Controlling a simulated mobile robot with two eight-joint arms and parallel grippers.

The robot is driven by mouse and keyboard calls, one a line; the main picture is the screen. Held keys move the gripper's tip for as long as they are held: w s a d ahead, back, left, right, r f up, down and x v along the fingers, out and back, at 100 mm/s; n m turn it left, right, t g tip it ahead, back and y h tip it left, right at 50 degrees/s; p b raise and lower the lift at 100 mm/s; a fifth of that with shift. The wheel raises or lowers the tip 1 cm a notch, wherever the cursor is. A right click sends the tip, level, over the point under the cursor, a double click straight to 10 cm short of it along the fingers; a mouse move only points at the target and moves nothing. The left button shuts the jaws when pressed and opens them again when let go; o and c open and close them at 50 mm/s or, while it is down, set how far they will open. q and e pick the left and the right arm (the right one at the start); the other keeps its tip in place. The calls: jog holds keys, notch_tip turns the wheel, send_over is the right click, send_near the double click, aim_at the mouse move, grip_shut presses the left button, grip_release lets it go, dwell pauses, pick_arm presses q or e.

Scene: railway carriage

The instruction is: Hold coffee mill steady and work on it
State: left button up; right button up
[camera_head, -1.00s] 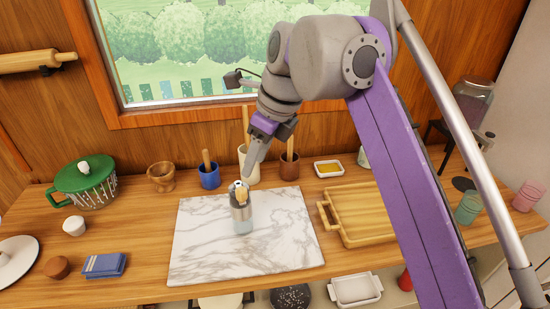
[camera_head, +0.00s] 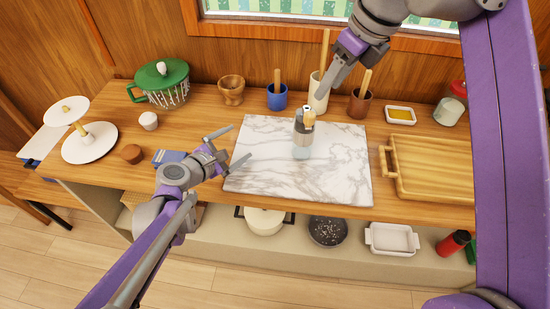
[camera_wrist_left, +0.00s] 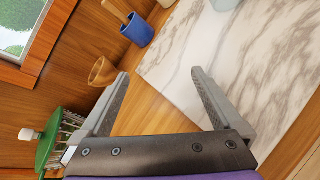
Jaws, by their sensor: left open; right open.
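The coffee mill (camera_head: 302,146) stands upright on the marble slab (camera_head: 345,185), with a metal upper body, a pale lower part and a light wooden piece at its top. My left gripper (camera_head: 241,142) is open and empty over the slab's left edge, left of the mill and apart from it. Its spread fingers (camera_wrist_left: 160,72) also show in the left wrist view, with a pale base at the top edge that may be the mill. My right gripper (camera_head: 321,95) is open just above and behind the mill's top; whether it touches is unclear.
Behind the slab stand a blue cup (camera_head: 277,101), a tall cream holder (camera_head: 318,97) and a brown cup (camera_head: 360,106). A wooden tray (camera_head: 432,168) lies right. A blue cloth (camera_head: 168,158) and wooden bowl (camera_head: 131,153) are left, near my left arm.

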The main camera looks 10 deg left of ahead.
aim_at(297, 142)
pick_arm(q)
jog(key=s+d+n+h, duration=0.1)
jog(key=d+n, duration=0.1)
jog(key=d, duration=0.2)
jog(key=s+d+n+t+h, duration=0.1)
jog(key=s+d+h, duration=0.1)
jog(key=d, duration=0.2)
jog(key=s+d+r+n+t+h, duration=0.1)
jog(key=d+n+h, duration=0.1)
jog(key=d, duration=0.1)
jog(key=shift+s+d+r+n, duration=0.1)
jog(key=shift+s+d+n, duration=0.2)
jog(key=shift+d, duration=0.1)
jog(key=x, duration=1)
jog(key=shift+w+d, duration=0.15)
jog(key=shift+w, duration=0.15)
